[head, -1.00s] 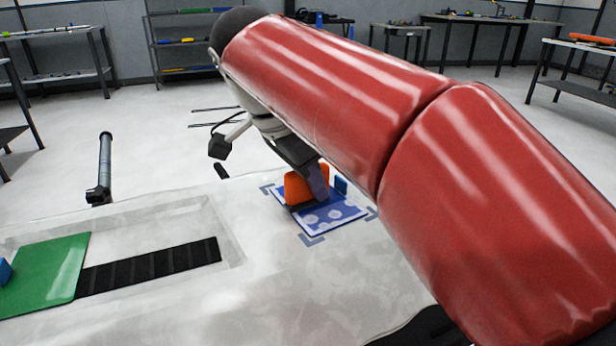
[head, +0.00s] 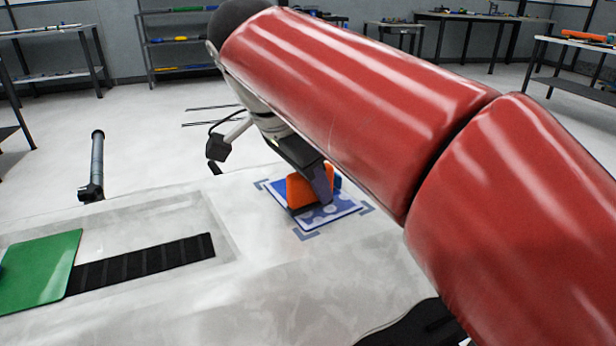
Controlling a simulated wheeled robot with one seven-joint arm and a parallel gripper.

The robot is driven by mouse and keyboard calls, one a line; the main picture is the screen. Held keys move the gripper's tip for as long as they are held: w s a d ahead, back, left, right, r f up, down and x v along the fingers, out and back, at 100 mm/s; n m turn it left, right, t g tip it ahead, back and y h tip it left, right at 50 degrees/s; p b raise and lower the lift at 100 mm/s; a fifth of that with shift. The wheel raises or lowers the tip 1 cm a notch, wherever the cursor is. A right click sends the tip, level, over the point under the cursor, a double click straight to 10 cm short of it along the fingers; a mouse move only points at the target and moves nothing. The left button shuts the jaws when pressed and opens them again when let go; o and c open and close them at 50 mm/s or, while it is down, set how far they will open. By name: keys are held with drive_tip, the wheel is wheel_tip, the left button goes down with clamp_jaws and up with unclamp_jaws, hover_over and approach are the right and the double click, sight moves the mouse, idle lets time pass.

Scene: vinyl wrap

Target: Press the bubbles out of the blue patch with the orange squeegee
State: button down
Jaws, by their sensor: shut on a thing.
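The blue patch (head: 347,211) lies flat on the pale grey surface inside darker corner marks. Pale round bubbles (head: 331,208) show on its near part. The orange squeegee (head: 300,191) is over the patch, its lower edge at or just above it; I cannot tell if it touches. My gripper (head: 322,188) is shut on the squeegee, with one dark finger showing across its right side. A small blue tab (head: 337,182) shows behind the squeegee at the right. The far part of the patch is partly hidden by the squeegee and gripper.
A green sheet (head: 40,270) lies at the left next to a black ribbed strip (head: 142,264) in a shallow recess. A dark upright post (head: 96,165) stands beyond the surface's far edge. The surface between strip and patch is clear.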

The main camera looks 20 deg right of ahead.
drive_tip(key=shift+s+d+b, duration=0.15)
drive_tip(key=shift+s+b, duration=0.15)
drive_tip(key=shift+s, duration=0.7)
drive_tip(key=shift+s, duration=0.15)
drive_tip(key=shift+s+d, duration=0.2)
drive_tip(key=shift+s, duration=0.5)
wheel_tip(320, 180, up, 7)
drive_tip(key=p, duration=0.5)
drive_tip(key=shift+p, duration=0.35)
